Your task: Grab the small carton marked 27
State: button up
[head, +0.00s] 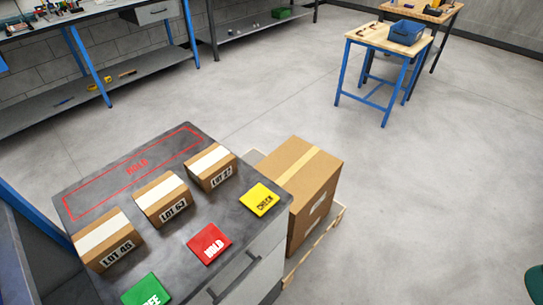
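The small carton marked LOT 27 (211,167) stands on the dark grey top of a workbench (195,207), at the right end of a row of three. It is brown with a white band over its top, and its label is on the front side; the last digit is hard to read. The middle carton (162,199), which seems to read LOT 61, and the left carton (107,240), which seems to read LOT 48, look alike. The three stand apart from each other. My gripper is not in the head view.
A yellow CHECK card (260,199), a red HOLD card (209,244) and a green card (147,291) lie in front of the cartons. A red outlined area marked HOLD (137,166) is behind them, empty. A large box (309,180) stands on a pallet beside the bench. Open floor lies beyond.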

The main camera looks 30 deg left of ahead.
aim_at(209, 169)
jog(key=z, duration=0.1)
jog(key=i, duration=1.35)
jog(key=u, duration=3.3)
